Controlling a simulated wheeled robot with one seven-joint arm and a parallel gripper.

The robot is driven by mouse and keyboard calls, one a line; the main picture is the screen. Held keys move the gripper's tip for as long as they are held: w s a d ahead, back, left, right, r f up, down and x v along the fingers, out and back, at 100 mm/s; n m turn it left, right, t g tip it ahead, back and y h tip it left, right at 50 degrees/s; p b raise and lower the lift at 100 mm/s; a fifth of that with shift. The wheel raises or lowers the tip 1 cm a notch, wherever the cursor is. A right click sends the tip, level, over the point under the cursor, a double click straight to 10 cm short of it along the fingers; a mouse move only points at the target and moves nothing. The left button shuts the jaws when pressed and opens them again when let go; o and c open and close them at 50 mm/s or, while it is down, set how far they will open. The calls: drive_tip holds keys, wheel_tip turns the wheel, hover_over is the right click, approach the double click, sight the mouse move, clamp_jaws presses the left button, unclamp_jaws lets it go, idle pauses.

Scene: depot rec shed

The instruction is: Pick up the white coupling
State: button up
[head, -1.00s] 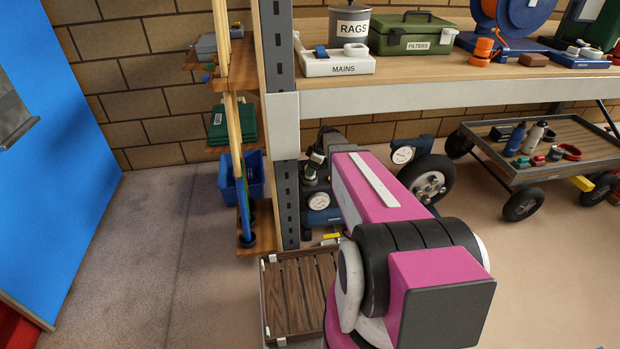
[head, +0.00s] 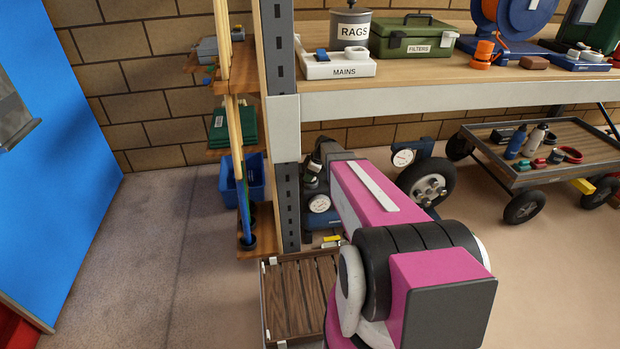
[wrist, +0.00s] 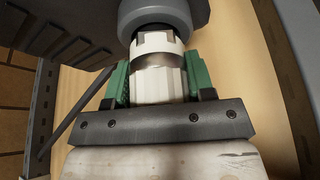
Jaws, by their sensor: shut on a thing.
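The white coupling (wrist: 156,88) shows in the wrist view as a ribbed white cylinder with a metal band near its upper end. My gripper (wrist: 157,76) is shut on it, with one green finger pad against each side. The coupling's upper end meets a dark grey round body (wrist: 165,14); I cannot tell whether the two are joined. In the head view my gripper is small and partly hidden below the shelf, beside the shelf upright, and the coupling cannot be made out there.
A grey shelf upright (head: 287,205) stands close to the left of my arm. The wooden shelf (head: 430,88) lies above it. A gauge (head: 404,158) and a slatted wooden crate (head: 300,295) are near. A loaded cart (head: 545,165) stands at right. Floor at left is clear.

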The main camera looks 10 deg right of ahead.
wheel_tip(320, 180, up, 10)
drive_tip(key=shift+f, duration=0.1)
idle(0.4)
